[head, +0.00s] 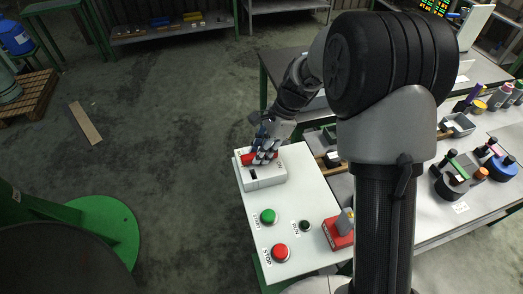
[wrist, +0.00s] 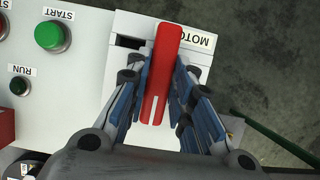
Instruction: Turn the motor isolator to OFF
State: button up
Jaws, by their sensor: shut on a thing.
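The motor isolator is a white box (head: 265,183) at the far end of the white panel, with a red handle (head: 247,158) on top. In the wrist view the red handle (wrist: 167,40) runs nearly upright in the picture, leaning slightly right at its top. A white line marks its near end. My gripper (head: 264,150) reaches down over the box. In the wrist view my gripper (wrist: 160,80) has its blue-padded fingers on either side of the handle and is shut on it. The "MOTOR" label (wrist: 195,38) is partly hidden by the handle. An "ON" label shows beside my gripper in the head view.
On the panel nearer me are a green START button (head: 267,216), a red STOP button (head: 280,252) and a dark RUN lamp (head: 305,226). A red block (head: 340,232) stands to their right. The workbench at right holds several tools and bottles. Open floor lies left.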

grip_shut()
jog(key=shift+p, duration=0.3)
jog(key=n+p, duration=0.1)
jog(key=n+g+p, duration=0.1)
jog(key=n, duration=0.1)
jog(key=shift+w+r+p, duration=0.1)
jog(key=shift+r+p, duration=0.1)
jog(key=shift+p, duration=0.2)
jog(key=n+h+p, duration=0.1)
jog(key=n+p, duration=0.1)
jog(key=n+g+p, duration=0.1)
jog(key=n+p, duration=0.1)
jog(key=n, duration=0.1)
jog(key=shift+w+a+f+g+h, duration=0.1)
jog(key=shift+a+g+h, duration=0.05)
jog(key=shift+g+h, duration=0.2)
jog(key=n+h+p, duration=0.1)
jog(key=n, duration=0.2)
jog(key=n+h, duration=0.1)
jog(key=n, duration=0.1)
jog(key=shift+a+n+g+p, duration=0.15)
jog(key=shift+n+g+p, duration=0.2)
jog(key=shift+n+p, duration=0.05)
jog(key=shift+a+f+n+h+p, duration=0.1)
jog(key=shift+n+h+p, duration=0.55)
jog(key=shift+n, duration=1.35)
jog(key=o, duration=0.7)
grip_release()
